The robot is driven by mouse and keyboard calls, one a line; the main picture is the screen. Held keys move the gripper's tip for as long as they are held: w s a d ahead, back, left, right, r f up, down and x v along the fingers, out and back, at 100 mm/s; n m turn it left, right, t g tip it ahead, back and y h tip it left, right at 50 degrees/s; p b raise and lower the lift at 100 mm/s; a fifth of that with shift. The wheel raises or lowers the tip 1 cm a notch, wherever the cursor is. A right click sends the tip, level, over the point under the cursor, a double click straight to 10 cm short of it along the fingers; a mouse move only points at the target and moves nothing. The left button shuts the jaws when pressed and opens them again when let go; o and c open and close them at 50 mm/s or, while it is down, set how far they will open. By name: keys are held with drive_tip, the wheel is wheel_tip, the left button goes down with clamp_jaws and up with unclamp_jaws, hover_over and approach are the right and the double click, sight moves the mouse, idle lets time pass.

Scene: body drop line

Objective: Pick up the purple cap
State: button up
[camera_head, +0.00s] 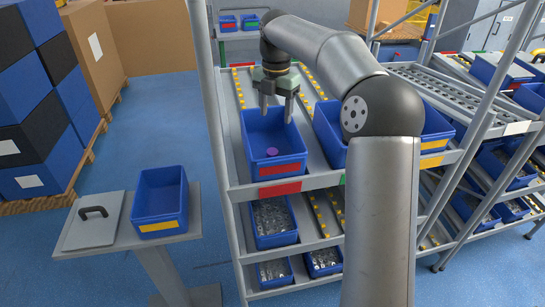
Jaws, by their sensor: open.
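The purple cap (271,152) is a small round piece lying on the floor of a blue bin (277,171) with a red label, on the upper shelf of the rack. My gripper (277,112) points down over the back part of this bin, with its two fingers spread and nothing between them. The cap shows in front of and below the fingers, apart from them. Whether the fingertips are below the bin's rim is hard to tell.
A second blue bin (328,133) stands to the right, partly hidden by my arm. An empty-looking blue bin (160,200) and a grey lid (95,222) with a black handle are on a small stand at the left. A rack upright (210,110) rises left of the shelf.

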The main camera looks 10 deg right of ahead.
hover_over(273, 151)
drive_tip(key=w, duration=0.1)
drive_tip(key=f, duration=0.6)
drive_tip(key=shift+d+f, duration=0.35)
drive_tip(key=shift+d, duration=0.05)
drive_tip(key=shift+s+a+f+p, duration=0.15)
drive_tip(key=shift+f, duration=0.75)
drive_tip(key=shift+s+a+f+p, duration=0.1)
drive_tip(key=shift+f, duration=0.8)
drive_tip(key=shift+s+a+f+p, duration=0.15)
drive_tip(key=shift+f, duration=0.75)
drive_tip(key=c, duration=1)
